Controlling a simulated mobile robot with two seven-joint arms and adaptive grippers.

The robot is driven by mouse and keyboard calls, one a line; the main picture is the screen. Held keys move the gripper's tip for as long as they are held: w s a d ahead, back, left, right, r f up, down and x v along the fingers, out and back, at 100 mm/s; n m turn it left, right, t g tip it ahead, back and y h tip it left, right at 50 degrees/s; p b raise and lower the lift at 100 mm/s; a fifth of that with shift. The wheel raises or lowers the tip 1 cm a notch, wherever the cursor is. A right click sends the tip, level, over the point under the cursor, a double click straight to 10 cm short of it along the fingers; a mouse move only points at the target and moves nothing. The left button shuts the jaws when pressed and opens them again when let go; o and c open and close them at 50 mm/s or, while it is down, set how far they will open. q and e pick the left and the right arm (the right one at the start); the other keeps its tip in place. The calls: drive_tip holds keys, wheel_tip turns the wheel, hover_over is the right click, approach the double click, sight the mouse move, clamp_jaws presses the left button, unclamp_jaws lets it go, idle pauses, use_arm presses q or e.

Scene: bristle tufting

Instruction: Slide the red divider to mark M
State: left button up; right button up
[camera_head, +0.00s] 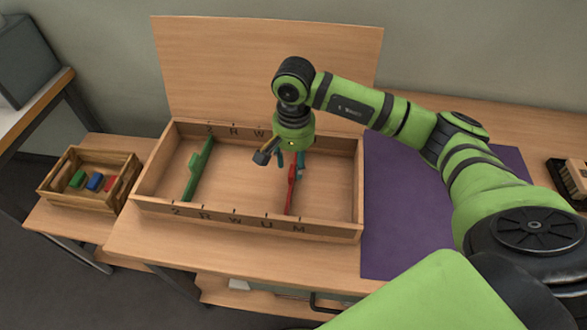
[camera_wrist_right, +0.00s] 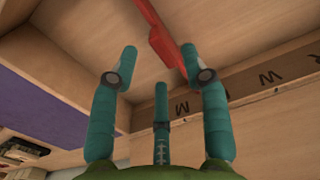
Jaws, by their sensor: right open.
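The red divider (camera_head: 291,187) stands across the long wooden box (camera_head: 325,227), right of its middle. Its front end is between the letters U and M on the front wall. My right gripper (camera_head: 277,158) is open and points down just above the box, at the divider's upper part. In the right wrist view the divider (camera_wrist_right: 163,42) shows between the tips of the open fingers (camera_wrist_right: 160,65); I cannot tell whether they touch it. The mark M (camera_head: 299,229) is near the right end of the front wall. My left gripper is not in view.
A green divider (camera_head: 198,168) stands in the box near the left end. A crate (camera_head: 60,200) with coloured blocks is at the left. A purple mat (camera_head: 400,225) lies right of the box, with a brush (camera_head: 573,180) at the far right. A tall board (camera_head: 225,70) rises behind.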

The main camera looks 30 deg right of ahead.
sight(294, 171)
wheel_tip(294, 171, down, 3)
drive_tip(key=shift+f+p, duration=0.15)
drive_tip(key=shift+p, duration=0.2)
drive_tip(key=shift+f, duration=0.2)
clamp_jaws()
drive_tip(key=shift+s+d+f+b, duration=0.1)
drive_tip(key=shift+s+d+b, duration=0.2)
drive_tip(key=shift+s+d, duration=0.4)
drive_tip(key=shift+s+d+b, duration=0.3)
drive_tip(key=shift+s+d, duration=0.15)
drive_tip(key=shift+d, duration=0.45)
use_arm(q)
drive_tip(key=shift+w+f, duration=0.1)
